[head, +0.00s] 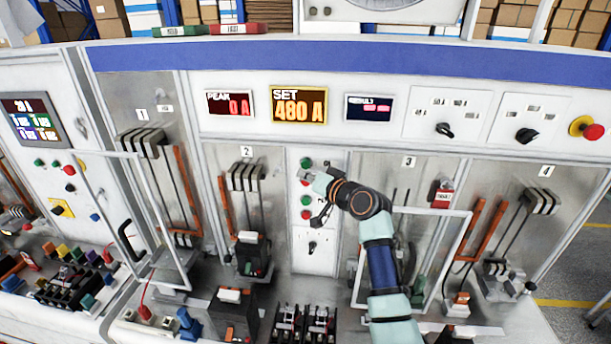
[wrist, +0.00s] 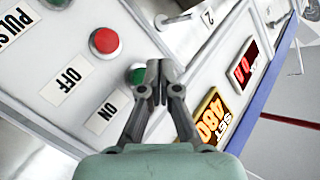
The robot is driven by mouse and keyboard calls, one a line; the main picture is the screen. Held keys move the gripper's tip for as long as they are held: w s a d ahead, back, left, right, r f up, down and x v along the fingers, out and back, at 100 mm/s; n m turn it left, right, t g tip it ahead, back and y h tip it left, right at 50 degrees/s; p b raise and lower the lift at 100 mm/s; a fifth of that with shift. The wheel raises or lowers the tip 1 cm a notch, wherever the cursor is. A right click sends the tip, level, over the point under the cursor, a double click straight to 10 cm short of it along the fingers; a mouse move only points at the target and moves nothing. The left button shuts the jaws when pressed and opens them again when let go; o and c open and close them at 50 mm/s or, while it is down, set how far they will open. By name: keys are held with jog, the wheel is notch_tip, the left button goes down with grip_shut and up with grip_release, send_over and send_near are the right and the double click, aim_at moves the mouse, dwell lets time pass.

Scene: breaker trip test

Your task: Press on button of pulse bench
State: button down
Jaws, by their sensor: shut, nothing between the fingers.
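The panel (head: 322,262) in the bench middle carries green and red buttons in a column. The top green button (head: 306,163) shows in the head view. In the wrist view a green button (wrist: 136,73) sits beside an "ON" label (wrist: 109,112). A red button (wrist: 104,40) sits beside an "OFF" label (wrist: 67,79). A partly cut-off "PULS" label (wrist: 17,22) is at the upper left corner. My gripper (wrist: 158,66) is shut and empty, its tips in front of the green button's edge and partly hiding it. I cannot tell whether they touch.
Above the buttons, the SET display (head: 298,105) reads 480 A and the PEAK display (head: 229,103) reads 0 A. A lower green button (head: 306,200) and a black rotary knob (head: 312,246) are on the same panel. A clear-framed door (head: 462,250) stands open to the right.

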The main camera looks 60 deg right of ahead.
jog(key=shift+w+d, duration=0.2)
jog(key=shift+d, duration=0.4)
jog(key=shift+b, duration=0.45)
dwell(0.6)
jog(key=shift+w+d+b, duration=0.1)
jog(key=shift+d+b, duration=0.2)
jog(key=shift+d, duration=0.05)
jog(key=shift+w+d+b, duration=0.2)
jog(key=shift+d+b, duration=0.3)
jog(key=shift+b, duration=0.1)
dwell(0.6)
jog(key=shift+s+a+p, duration=0.35)
jog(key=shift+a+p, duration=0.5)
jog(key=shift+a, duration=0.05)
